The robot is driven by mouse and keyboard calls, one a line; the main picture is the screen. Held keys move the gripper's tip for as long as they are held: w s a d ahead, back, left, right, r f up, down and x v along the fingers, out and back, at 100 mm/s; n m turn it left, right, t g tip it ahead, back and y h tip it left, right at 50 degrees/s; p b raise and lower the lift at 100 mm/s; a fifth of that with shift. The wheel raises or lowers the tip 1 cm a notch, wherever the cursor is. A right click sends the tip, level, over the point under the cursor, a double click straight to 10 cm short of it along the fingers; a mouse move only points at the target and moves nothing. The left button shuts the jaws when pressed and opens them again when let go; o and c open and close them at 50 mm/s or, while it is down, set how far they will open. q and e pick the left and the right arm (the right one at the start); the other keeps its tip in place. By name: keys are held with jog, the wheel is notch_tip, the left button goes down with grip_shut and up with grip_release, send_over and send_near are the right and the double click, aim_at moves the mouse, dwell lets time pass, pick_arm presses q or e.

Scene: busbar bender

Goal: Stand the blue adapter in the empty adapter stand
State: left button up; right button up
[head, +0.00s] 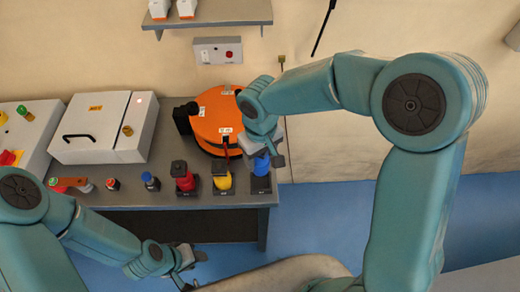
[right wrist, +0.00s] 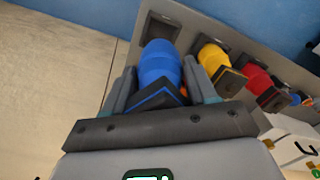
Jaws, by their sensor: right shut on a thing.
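The blue adapter (head: 261,164) is upright between the fingers of my right gripper (head: 264,153). It also shows in the right wrist view (right wrist: 158,62), with its dark square end toward the camera and a finger on each side. My right gripper is shut on it. The empty adapter stand (head: 261,185) is a dark square block at the right end of the bench's front row. The adapter's lower end lines up with this stand; I cannot tell whether it is seated or just above. My left gripper (head: 186,262) is low in front of the bench, away from the adapters; its jaws are unclear.
A yellow adapter (head: 222,178) and a red adapter (head: 184,179) stand in neighbouring stands to the left. An orange round machine (head: 218,122) is close behind. A white box (head: 104,128) and small bottles are farther left. The bench (head: 232,199) ends just right of the blue adapter.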

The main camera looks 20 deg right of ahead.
aim_at(261, 168)
jog(key=shift+s+a, duration=0.1)
jog(key=shift+d, duration=0.35)
jog(key=shift+a, duration=0.1)
jog(key=shift+a+f+b, duration=0.2)
jog(key=shift+f+b, duration=0.35)
jog(key=shift+b, duration=0.15)
notch_tip(261, 168, down, 4)
jog(key=b, duration=0.3)
jog(key=shift+d+r, duration=0.15)
jog(key=shift+r, duration=0.05)
jog(key=shift+f+b, duration=0.3)
jog(key=shift+b, duration=0.05)
jog(key=shift+f, duration=0.25)
